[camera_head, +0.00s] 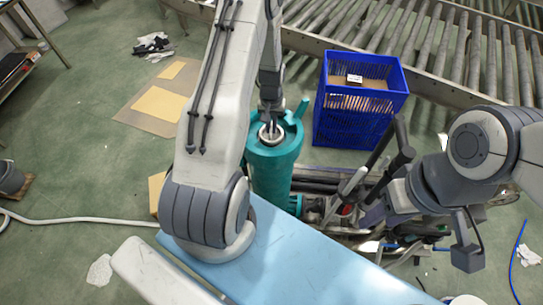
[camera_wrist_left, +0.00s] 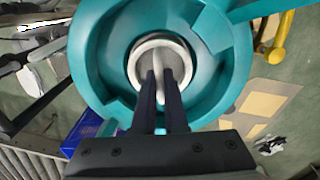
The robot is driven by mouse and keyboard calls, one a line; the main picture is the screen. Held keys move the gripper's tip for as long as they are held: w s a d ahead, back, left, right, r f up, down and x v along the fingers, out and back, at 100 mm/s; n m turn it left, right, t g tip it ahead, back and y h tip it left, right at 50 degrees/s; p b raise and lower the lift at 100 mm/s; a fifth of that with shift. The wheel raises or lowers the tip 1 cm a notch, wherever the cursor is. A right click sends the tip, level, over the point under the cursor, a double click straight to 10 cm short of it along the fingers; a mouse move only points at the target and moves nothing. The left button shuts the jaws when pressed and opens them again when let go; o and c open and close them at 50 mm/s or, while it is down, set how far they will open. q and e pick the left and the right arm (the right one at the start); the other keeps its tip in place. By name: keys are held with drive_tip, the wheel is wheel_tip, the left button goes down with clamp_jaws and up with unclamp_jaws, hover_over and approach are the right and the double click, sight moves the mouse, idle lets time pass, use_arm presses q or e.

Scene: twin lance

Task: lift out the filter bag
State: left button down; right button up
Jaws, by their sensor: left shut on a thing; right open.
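A teal filter housing (camera_head: 275,171) stands upright with its top open, and its round mouth (camera_wrist_left: 88,60) fills much of the left wrist view. Inside is the filter bag's pale ring (camera_wrist_left: 178,42) with a light bar handle across a grey mesh inside. My left gripper (camera_wrist_left: 160,76) points down into the housing, its dark fingers shut on the handle; in the head view it (camera_head: 268,132) is over the mouth. The ring appears inside the housing; the bag's lower part is hidden. My right gripper (camera_head: 362,203) is open, low among dark machine parts; its fingertips are hard to make out.
A blue slatted crate (camera_head: 345,112) stands right behind the housing, with cardboard inside. A roller conveyor (camera_head: 420,35) runs behind it. Dark bars and hoses (camera_head: 325,182) crowd the housing's right side. A light blue surface (camera_head: 285,262) lies in front.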

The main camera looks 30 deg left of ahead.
use_arm(q)
wheel_tip(320, 180, up, 16)
drive_tip(key=p, duration=0.9)
drive_tip(key=shift+f, duration=0.25)
wheel_tip(320, 180, up, 11)
drive_tip(key=shift+r, duration=0.2)
idle(0.8)
